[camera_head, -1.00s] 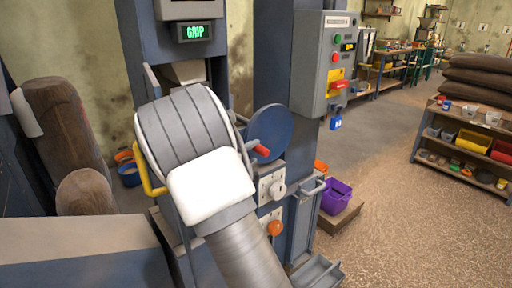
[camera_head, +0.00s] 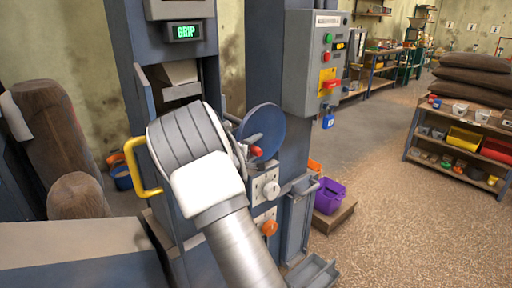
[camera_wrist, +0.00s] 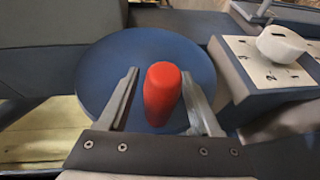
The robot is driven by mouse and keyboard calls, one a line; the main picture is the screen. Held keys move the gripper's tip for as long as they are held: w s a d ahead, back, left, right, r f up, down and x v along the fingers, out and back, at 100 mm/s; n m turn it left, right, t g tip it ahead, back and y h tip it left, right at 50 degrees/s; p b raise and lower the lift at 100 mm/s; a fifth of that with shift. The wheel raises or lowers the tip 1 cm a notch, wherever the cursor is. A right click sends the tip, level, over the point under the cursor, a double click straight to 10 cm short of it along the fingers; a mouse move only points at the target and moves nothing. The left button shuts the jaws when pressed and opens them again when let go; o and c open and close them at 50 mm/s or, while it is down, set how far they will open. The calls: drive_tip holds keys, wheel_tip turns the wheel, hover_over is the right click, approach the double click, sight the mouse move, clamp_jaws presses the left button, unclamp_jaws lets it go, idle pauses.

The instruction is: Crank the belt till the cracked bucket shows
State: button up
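The crank is a blue disc (camera_head: 266,128) on the side of the blue elevator housing, with a red handle (camera_head: 257,152) on it. In the wrist view the red handle (camera_wrist: 162,92) stands out from the blue disc (camera_wrist: 95,75). My gripper (camera_wrist: 160,100) is open, with a finger on either side of the handle. The left finger is clearly apart from it; the right one is closer. My wrist partly covers the housing in the head view. A pale bucket-like part (camera_head: 181,73) shows in the housing's opening; I cannot make out a crack.
A green display (camera_head: 184,32) above the opening reads "GRIP". A yellow handle (camera_head: 143,168) is left of my wrist. A dial knob (camera_head: 271,189) and an orange knob (camera_head: 269,228) sit below the disc. A grey control box (camera_head: 315,62) is to the right.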

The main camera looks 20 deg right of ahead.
clamp_jaws()
idle(1.3)
